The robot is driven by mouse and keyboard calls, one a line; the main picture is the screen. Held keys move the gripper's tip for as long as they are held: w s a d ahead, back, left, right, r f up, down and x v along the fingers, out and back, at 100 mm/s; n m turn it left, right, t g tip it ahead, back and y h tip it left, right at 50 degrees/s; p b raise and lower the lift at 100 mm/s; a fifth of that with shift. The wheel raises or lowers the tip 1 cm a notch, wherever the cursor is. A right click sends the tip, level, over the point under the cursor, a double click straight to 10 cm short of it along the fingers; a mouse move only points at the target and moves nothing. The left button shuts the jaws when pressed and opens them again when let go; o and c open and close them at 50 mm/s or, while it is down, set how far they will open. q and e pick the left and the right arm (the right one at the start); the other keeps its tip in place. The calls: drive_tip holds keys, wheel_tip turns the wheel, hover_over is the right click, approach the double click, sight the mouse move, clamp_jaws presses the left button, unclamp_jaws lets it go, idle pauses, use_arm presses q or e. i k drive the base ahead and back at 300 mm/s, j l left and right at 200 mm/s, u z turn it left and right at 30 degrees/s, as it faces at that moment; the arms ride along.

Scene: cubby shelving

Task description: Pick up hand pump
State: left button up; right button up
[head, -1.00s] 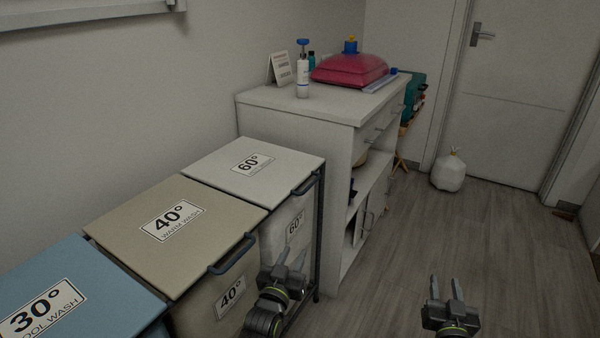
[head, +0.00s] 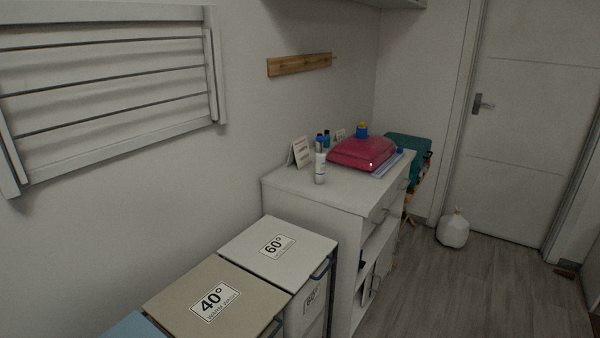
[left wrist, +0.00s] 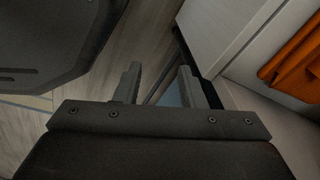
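My left gripper (left wrist: 160,88) shows only in the left wrist view. Its two fingers are apart with nothing between them, above the floor and close to a white furniture edge. My right gripper is in neither view.
A white card (head: 301,151) and a dark teal bottle (head: 326,138) stand behind the white bottle. Laundry bins marked 60° (head: 260,262) and 40° (head: 180,295) are in front. A white bag (head: 453,230) lies near the door. Floor (head: 450,285) at the right is clear.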

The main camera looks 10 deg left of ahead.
sight(320, 158)
drive_tip(key=i+l+u, duration=0.3)
drive_tip(key=u, duration=0.15)
drive_tip(key=i+l+u, duration=0.25)
drive_tip(key=l+u, duration=0.25)
drive_tip(key=i+l, duration=0.15)
drive_tip(key=l, duration=0.2)
drive_tip(key=i+l+u, duration=0.1)
drive_tip(key=l, duration=0.25)
drive_tip(key=i+l, duration=0.2)
drive_tip(key=l, duration=0.15)
drive_tip(key=i+l+u, duration=0.15)
drive_tip(key=l, duration=0.2)
drive_tip(key=i+l, duration=0.1)
drive_tip(key=l, duration=0.3)
drive_tip(key=i+l+u, duration=0.1)
drive_tip(key=l, duration=0.25)
